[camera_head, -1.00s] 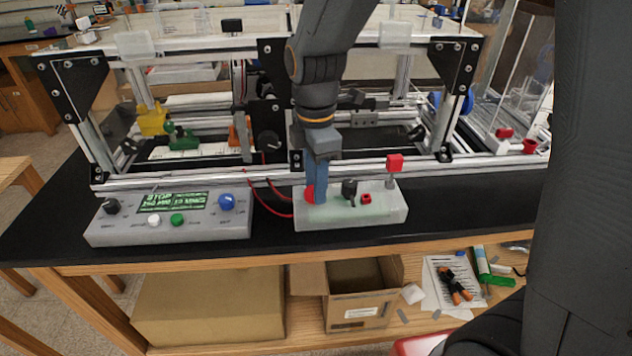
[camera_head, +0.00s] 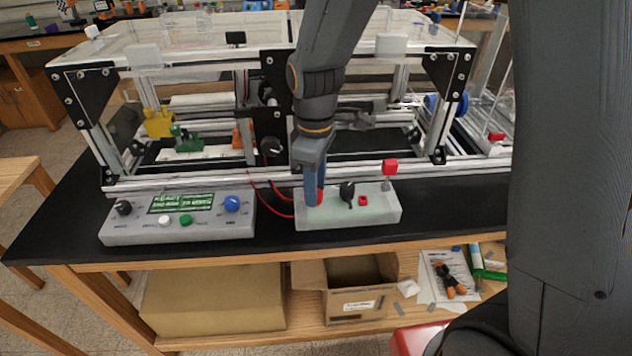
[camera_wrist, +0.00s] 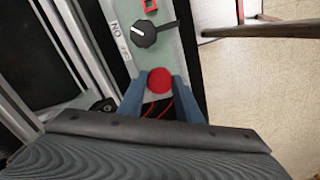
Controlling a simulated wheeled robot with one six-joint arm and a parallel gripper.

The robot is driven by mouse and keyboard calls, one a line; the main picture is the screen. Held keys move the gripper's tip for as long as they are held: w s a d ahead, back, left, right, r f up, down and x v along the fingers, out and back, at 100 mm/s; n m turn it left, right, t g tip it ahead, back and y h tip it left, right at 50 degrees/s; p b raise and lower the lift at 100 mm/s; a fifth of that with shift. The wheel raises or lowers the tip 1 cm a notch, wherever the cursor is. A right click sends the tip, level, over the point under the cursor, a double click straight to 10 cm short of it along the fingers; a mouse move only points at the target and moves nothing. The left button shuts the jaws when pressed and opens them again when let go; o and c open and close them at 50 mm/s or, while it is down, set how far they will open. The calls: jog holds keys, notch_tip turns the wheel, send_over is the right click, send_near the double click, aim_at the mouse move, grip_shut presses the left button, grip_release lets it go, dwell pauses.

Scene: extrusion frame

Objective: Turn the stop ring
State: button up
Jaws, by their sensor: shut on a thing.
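The stop ring is a round red knob (camera_head: 320,197) on the left end of a pale grey-green control box (camera_head: 380,214). Its round red face (camera_wrist: 160,80) shows in the wrist view between my two blue fingers. My gripper (camera_head: 313,193) reaches down from above and is shut on the red knob, one finger on each side. In the head view the fingers hide most of it.
A console (camera_head: 180,232) with a green display stands left, with red wires between. The extrusion frame (camera_head: 225,177) stands close behind.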

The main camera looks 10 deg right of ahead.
jog(key=shift+m+p, duration=0.4)
jog(key=shift+m, duration=0.7)
jog(key=o, duration=1)
jog(key=shift+o, duration=0.2)
jog(key=shift+r, duration=0.1)
jog(key=shift+r+b, duration=0.8)
jog(key=shift+r, duration=3)
